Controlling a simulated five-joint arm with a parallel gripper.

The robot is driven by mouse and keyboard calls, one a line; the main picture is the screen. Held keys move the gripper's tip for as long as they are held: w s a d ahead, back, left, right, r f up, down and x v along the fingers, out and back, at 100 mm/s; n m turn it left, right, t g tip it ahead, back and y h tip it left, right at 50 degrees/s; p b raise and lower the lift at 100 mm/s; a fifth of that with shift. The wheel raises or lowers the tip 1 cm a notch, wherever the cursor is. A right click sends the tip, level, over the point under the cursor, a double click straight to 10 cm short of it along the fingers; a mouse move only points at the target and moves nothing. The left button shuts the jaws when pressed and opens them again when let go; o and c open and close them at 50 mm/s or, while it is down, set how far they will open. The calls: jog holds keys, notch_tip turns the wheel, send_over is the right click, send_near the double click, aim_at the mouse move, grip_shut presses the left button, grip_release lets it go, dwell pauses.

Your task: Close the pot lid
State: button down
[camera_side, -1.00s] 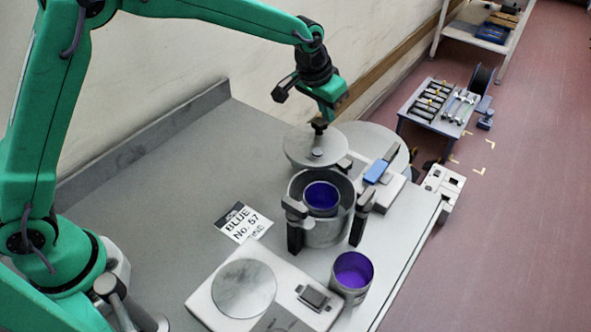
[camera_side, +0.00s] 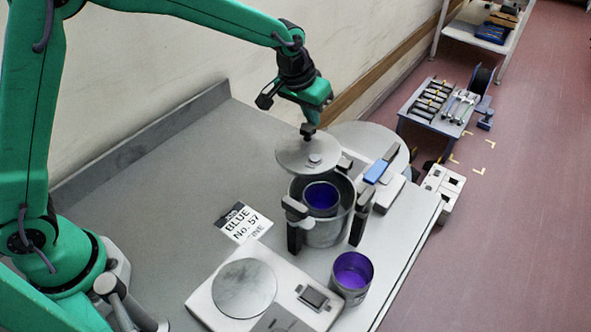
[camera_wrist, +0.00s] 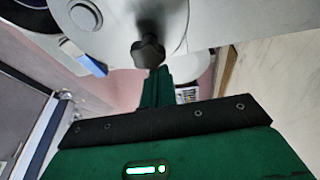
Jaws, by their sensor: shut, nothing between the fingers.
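The pot (camera_side: 330,233) is an open metal cylinder with a purple-filled can (camera_side: 321,199) inside. Its grey round lid (camera_side: 290,155) is raised above and behind it, leaving most of the mouth uncovered. A black knob (camera_side: 308,130) stands at the lid's far rim. My gripper (camera_side: 313,118) is shut and empty, right at the knob; contact is likely, but I cannot be sure. In the wrist view the green fingers (camera_wrist: 157,78) end just below the black knob (camera_wrist: 147,52), with part of the lid (camera_wrist: 115,25) above them.
Black clamps (camera_side: 295,232) stand beside the pot. A purple-filled can (camera_side: 352,271), a scale (camera_side: 210,293) and a label card (camera_side: 243,223) lie in front. A blue-handled tool (camera_side: 377,171) is to the right. The table's left side (camera_side: 160,215) is clear.

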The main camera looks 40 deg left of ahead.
aim_at(298, 140)
jog(key=shift+s+a, duration=0.15)
jog(key=shift+s, duration=0.85)
jog(key=shift+s+a, duration=0.15)
jog(key=shift+s, duration=0.85)
jog(key=shift+w+a, duration=0.1)
jog(key=shift+w+a, duration=0.35)
jog(key=shift+w, duration=0.25)
jog(key=shift+w+a, duration=0.3)
jog(key=shift+w, duration=0.25)
jog(key=shift+w+a+r, duration=0.2)
jog(key=shift+w+r, duration=0.2)
notch_tip(298, 140, up, 9)
jog(key=s+d, duration=0.1)
jog(key=s, duration=0.1)
jog(key=shift+s+d+f, duration=0.15)
jog(key=shift+s+d, duration=0.15)
jog(key=shift+s, duration=0.1)
jog(key=shift+w+d+m, duration=0.15)
jog(key=shift+d+m, duration=0.15)
jog(key=shift+d, duration=0.6)
